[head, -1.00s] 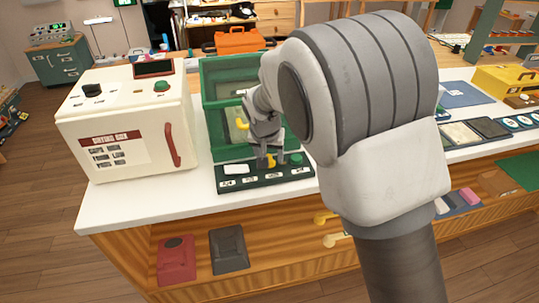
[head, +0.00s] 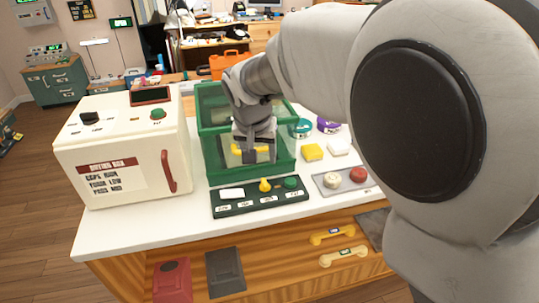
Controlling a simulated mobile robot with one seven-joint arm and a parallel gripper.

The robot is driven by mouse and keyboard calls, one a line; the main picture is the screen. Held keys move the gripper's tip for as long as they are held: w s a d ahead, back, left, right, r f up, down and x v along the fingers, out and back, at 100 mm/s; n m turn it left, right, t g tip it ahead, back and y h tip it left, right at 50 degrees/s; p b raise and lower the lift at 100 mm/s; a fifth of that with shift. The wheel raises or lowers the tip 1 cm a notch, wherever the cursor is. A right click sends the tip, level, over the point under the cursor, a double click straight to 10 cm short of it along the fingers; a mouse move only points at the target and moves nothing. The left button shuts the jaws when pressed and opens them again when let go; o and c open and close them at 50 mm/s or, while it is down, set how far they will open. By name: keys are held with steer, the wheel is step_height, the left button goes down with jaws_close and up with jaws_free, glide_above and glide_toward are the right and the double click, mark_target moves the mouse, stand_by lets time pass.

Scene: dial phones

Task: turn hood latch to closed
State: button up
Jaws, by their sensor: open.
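The green hood box (head: 207,168) with clear panes stands on the white worktop, right of the cream drying box. A yellow handle-like piece (head: 265,149), which may be the hood latch, shows at its front, partly hidden by my gripper. My gripper (head: 249,155) is open and points down in front of the hood's front face. Whether it touches the yellow piece cannot be told. A dark green panel (head: 240,208) lies before the hood, with a yellow upright knob (head: 265,185) and a green button (head: 291,183). My gripper is above and behind that knob.
The cream drying box (head: 125,150) stands close on the left. A grey plate (head: 345,184) with white and red buttons lies to the right, near a yellow block (head: 312,152). My arm hides the right side.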

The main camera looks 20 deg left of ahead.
steer(key=shift+v, duration=1.65)
